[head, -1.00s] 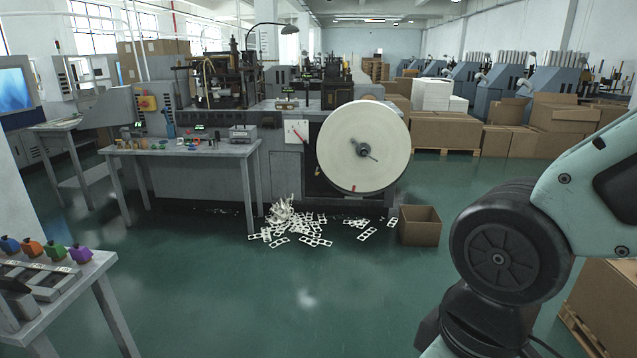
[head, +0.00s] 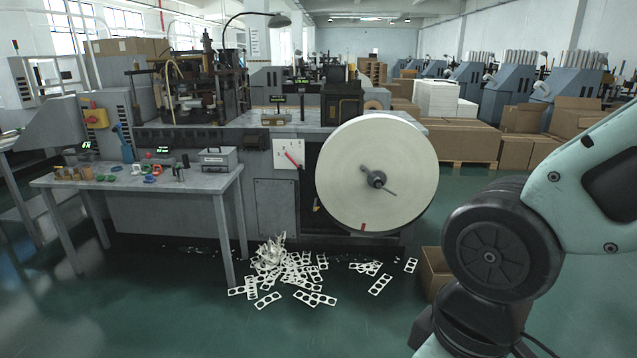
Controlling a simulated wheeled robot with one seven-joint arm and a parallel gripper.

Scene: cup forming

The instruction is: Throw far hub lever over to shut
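The cup forming machine (head: 270,215) stands ahead with a large white paper reel (head: 340,175) on its front right. The reel's hub (head: 376,180) is dark, with a thin bar sticking out to the lower right; I cannot tell which part is the far hub lever. A small red-handled lever (head: 292,159) sits on a white plate left of the reel. My arm fills the right side of the head view, but my gripper is not in view.
A grey table (head: 205,182) with small parts and a metal box (head: 218,158) stands front left. White paper scraps (head: 290,272) litter the floor before the machine. A cardboard box (head: 433,270) is right of them, partly behind my arm.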

